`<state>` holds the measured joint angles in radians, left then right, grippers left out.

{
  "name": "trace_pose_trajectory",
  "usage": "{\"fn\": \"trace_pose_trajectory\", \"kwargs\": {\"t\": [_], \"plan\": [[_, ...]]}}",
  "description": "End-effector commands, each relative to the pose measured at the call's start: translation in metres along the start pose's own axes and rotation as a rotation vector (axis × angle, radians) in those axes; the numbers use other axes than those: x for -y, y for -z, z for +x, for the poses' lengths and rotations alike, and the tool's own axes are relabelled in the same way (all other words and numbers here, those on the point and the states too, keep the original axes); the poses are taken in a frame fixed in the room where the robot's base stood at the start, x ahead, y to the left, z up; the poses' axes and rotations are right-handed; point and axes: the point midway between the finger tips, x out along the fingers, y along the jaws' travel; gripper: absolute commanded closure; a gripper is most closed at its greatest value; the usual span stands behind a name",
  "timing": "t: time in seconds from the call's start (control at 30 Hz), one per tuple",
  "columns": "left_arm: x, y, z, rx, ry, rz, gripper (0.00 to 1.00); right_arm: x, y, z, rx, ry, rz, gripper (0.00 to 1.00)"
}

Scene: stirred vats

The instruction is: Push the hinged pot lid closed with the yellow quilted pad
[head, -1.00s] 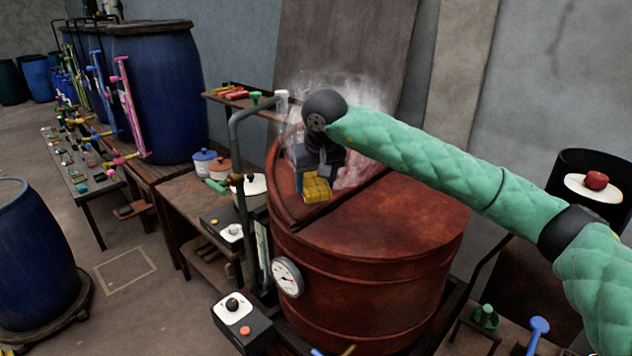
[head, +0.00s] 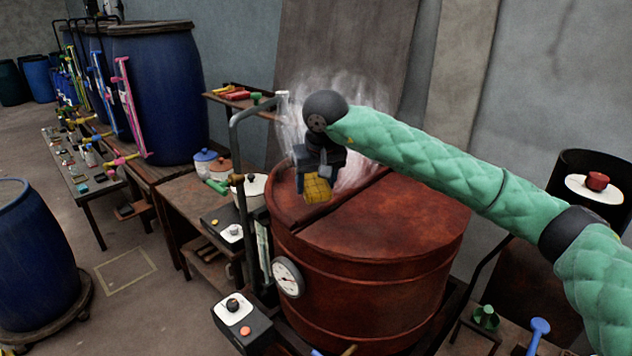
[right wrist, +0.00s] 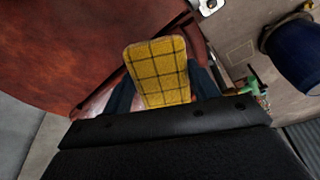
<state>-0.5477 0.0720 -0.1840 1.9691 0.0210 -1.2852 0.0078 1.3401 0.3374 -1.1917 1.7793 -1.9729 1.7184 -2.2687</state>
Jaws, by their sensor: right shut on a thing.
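The rust-red pot (head: 360,285) stands in the middle of the head view. A seam crosses its top; the hinged lid half (head: 287,205) on the far left side lies flat or nearly flat, and I cannot tell whether it is fully down. My right gripper (head: 314,172) is shut on the yellow quilted pad (head: 317,188), above this lid half. The pad's lower end is at or just over the lid; contact is unclear. In the right wrist view the pad (right wrist: 158,70) hangs ahead of the jaws, with the rust-red top beyond. My left gripper is out of view.
Pale steam (head: 375,105) rises behind my right wrist. A grey pipe (head: 238,150) and a dial gauge (head: 287,278) stand at the pot's left side. A control box (head: 240,325) is in front. Blue barrels (head: 35,265) and a cluttered bench (head: 85,165) are farther left.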

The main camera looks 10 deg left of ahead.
Motion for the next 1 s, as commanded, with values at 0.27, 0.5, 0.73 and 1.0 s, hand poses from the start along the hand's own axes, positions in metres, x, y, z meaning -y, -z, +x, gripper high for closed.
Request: {"fn": "trace_pose_trajectory", "kwargs": {"t": [0.27,0.5,0.73,1.0], "plan": [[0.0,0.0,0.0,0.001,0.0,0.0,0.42,0.0,0.0,0.0,0.0,0.0,0.0,0.57],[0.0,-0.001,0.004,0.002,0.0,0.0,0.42,0.007,-0.001,-0.007,-0.002,0.001,-0.001,0.57],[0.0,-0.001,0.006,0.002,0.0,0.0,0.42,0.019,-0.004,-0.02,-0.001,-0.001,0.0,0.57],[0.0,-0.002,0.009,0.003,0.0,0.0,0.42,0.034,-0.008,-0.035,-0.002,0.0,-0.001,0.57]]}}
